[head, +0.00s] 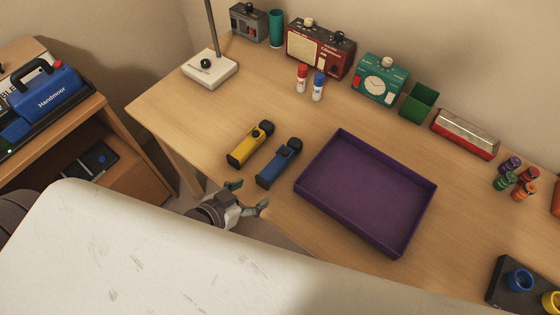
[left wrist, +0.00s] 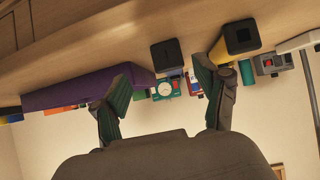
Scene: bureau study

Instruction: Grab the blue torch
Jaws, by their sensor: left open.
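The blue torch (head: 274,170) lies on the desk near its front edge, its black head toward the back right. The wrist view, which looks upside down, shows its black end (left wrist: 166,53) between the two fingers. My left gripper (head: 249,195) is open and empty, just off the desk's front edge and in front of the blue torch, with a gap between them. Its green-padded fingers show wide apart in the wrist view (left wrist: 163,76). My right gripper is not in view.
A yellow torch (head: 244,151) lies close on the left of the blue one. A purple tray (head: 366,140) stands close on the right. A lamp base (head: 211,72), radio (head: 318,52), clock (head: 378,84) and red and blue bottles line the back. The desk behind the torches is mostly clear.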

